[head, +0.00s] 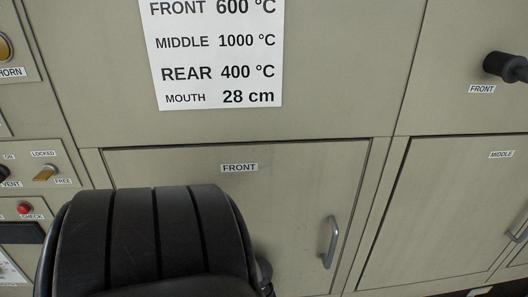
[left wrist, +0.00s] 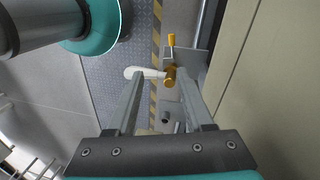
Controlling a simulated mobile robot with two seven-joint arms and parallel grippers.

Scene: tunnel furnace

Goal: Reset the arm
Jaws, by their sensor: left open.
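My left gripper (left wrist: 160,78) shows in the left wrist view. Its two grey fingers are apart and nothing is visibly held between them. Beyond the fingertips are a brass-coloured fitting with a yellow-tipped lever (left wrist: 172,58) and a pale, rounded handle-like piece (left wrist: 146,73). I cannot tell how far they are from the fingers, and they look free of them. My left gripper does not show in the head view. My right gripper is in neither view.
The head view faces a beige furnace panel with a temperature sheet (head: 222,55), a FRONT door with a handle (head: 330,242), a MIDDLE door (head: 450,215) and a black knob (head: 505,67). Switches line the left edge.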

